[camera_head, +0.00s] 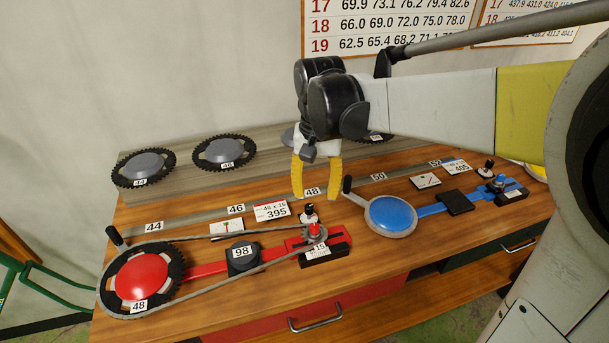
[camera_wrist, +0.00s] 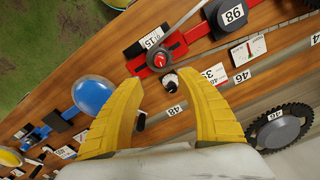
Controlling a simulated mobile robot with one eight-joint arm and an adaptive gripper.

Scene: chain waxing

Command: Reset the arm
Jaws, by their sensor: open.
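My gripper (camera_head: 315,178) is open and empty. Its two yellow fingers hang over the bench near the card marked 48, above and apart from the bench top. The wrist view also shows my gripper (camera_wrist: 165,108) with the fingers spread and nothing between them. Below it are the red chain fixture (camera_head: 195,270) and the blue fixture (camera_head: 395,214). A chain (camera_head: 180,310) runs around the black chainring marked 48 and the small sprocket marked 15 (camera_head: 314,234) of the red fixture.
Black chainrings (camera_head: 144,167) lie on the raised back shelf, one partly hidden behind my gripper. The wooden bench (camera_head: 375,280) carries number cards and gauges, with red and dark green drawers (camera_head: 500,247) in front. Number charts (camera_head: 385,22) hang on the wall.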

